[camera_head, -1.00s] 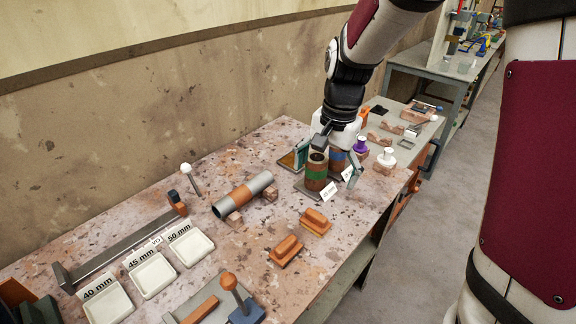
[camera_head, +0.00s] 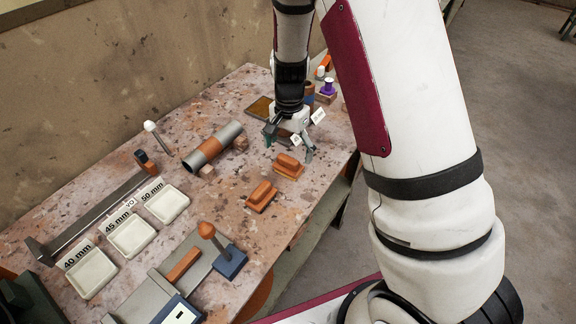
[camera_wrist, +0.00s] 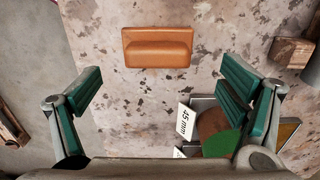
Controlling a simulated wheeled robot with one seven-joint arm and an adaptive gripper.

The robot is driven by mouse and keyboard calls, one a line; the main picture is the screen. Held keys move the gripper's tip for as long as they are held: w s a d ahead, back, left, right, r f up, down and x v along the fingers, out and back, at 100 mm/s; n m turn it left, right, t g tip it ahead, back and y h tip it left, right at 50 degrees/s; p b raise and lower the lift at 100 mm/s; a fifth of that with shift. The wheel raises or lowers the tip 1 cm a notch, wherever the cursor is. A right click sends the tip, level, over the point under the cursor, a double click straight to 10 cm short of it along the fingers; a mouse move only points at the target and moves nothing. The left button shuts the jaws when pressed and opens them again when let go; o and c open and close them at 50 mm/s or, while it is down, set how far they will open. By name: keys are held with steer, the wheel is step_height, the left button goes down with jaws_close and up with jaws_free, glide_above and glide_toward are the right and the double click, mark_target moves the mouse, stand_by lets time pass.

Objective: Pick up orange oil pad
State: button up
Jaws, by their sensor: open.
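Two orange pads with raised grips lie on the speckled bench in the head view: a farther pad (camera_head: 289,163) and a nearer pad (camera_head: 262,198). I cannot tell which one is the oil pad. My gripper (camera_head: 290,143) is open and empty above the bench, just behind the farther pad. In the wrist view one orange pad (camera_wrist: 157,47) lies flat at top centre, ahead of the space between my open fingers (camera_wrist: 165,85). Nothing covers it there, and it is apart from both fingers.
A brown and green cylinder (camera_wrist: 222,142) with a 45 mm card (camera_wrist: 185,121) is close by my right-hand finger. A grey and orange pipe (camera_head: 212,147) lies on wooden blocks. White labelled trays (camera_head: 130,236) stand at left. Bench around the pads is clear.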

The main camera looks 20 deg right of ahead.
mark_target(289, 157)
steer(key=shift+s+a+f, duration=0.1)
steer(key=shift+s+f, duration=0.05)
steer(key=shift+f, duration=1.2)
steer(key=shift+s+a+f, duration=0.1)
steer(key=shift+f, duration=1.2)
steer(key=shift+d, duration=0.1)
steer(key=c, duration=1.4)
steer(key=shift+r, duration=0.15)
step_height(289, 157, up, 3)
steer(key=shift+r, duration=0.2)
steer(key=s+r, duration=0.1)
steer(key=s, duration=1.5)
steer(key=shift+r, duration=0.2)
steer(key=o, duration=0.3)
